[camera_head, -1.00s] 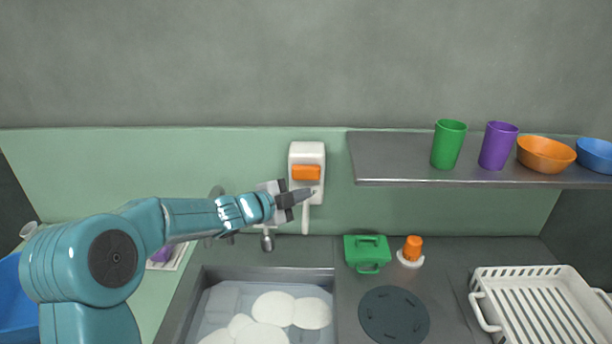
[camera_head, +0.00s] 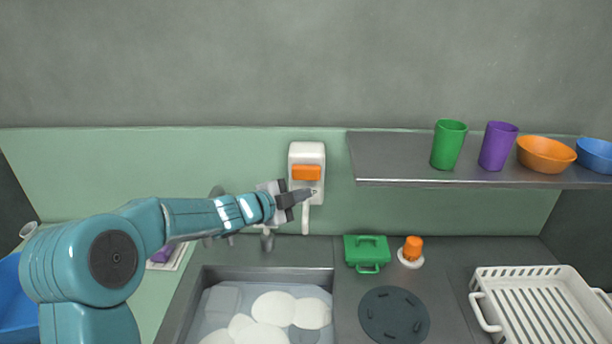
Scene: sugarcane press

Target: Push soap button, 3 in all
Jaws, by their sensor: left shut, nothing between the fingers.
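A white soap dispenser (camera_head: 306,154) is fixed to the green wall panel, with an orange button (camera_head: 306,173) on its front and a thin white spout hanging below. My left gripper (camera_head: 308,193) is shut and empty. Its fingertips overlap the lower part of the dispenser in the picture, just below the orange button; I cannot tell whether they touch it. My right gripper is not in view.
A sink (camera_head: 216,273) with white foam or plates lies below. A grey shelf (camera_head: 395,172) at right carries cups and bowls. A green box (camera_head: 367,252), an orange-topped item (camera_head: 412,249) and a white dish rack (camera_head: 540,274) stand on the counter.

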